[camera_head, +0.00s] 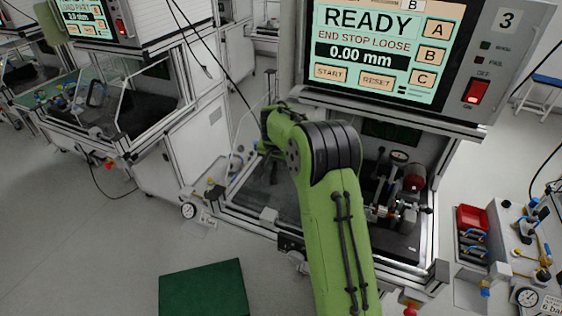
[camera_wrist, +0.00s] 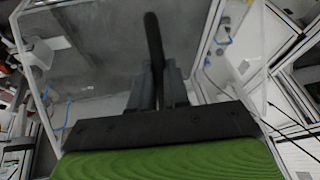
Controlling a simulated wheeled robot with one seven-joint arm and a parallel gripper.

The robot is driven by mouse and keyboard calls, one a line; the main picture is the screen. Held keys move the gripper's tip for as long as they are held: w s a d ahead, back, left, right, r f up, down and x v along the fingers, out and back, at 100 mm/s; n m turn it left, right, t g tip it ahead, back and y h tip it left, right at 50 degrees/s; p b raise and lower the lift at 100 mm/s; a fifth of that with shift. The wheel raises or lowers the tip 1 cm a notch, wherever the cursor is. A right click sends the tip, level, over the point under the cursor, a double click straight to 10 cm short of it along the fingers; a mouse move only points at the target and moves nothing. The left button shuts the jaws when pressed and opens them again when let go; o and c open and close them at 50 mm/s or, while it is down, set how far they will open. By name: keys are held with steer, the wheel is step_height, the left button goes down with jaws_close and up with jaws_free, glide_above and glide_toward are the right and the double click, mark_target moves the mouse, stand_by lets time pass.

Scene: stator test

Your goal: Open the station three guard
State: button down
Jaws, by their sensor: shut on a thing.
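Station three carries a screen (camera_head: 385,45) reading READY, END STOP LOOSE and 0.00 mm, with a "3" beside it. My gripper (camera_wrist: 160,72) is shut on a dark bar-like guard handle (camera_wrist: 152,36), which runs up between the fingers in the wrist view. The guard's clear panel (camera_wrist: 95,45) spreads behind the handle inside a pale frame. In the head view my green arm reaches across the station's front to its left side and hides much of the guard. My fingers are hard to make out there, and how far the guard stands open is unclear.
A fixture with a gauge and red part (camera_head: 413,183) stands inside the station at right. A red tray (camera_head: 472,222) and a bench with fittings are further right. Another guarded station (camera_head: 130,95) stands at left.

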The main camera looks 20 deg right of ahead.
steer(key=c, duration=1.1)
jaws_free()
steer(key=shift+r, duration=0.1)
steer(key=v, duration=1.5)
steer(key=shift+s+r, duration=0.15)
steer(key=shift+r, duration=0.15)
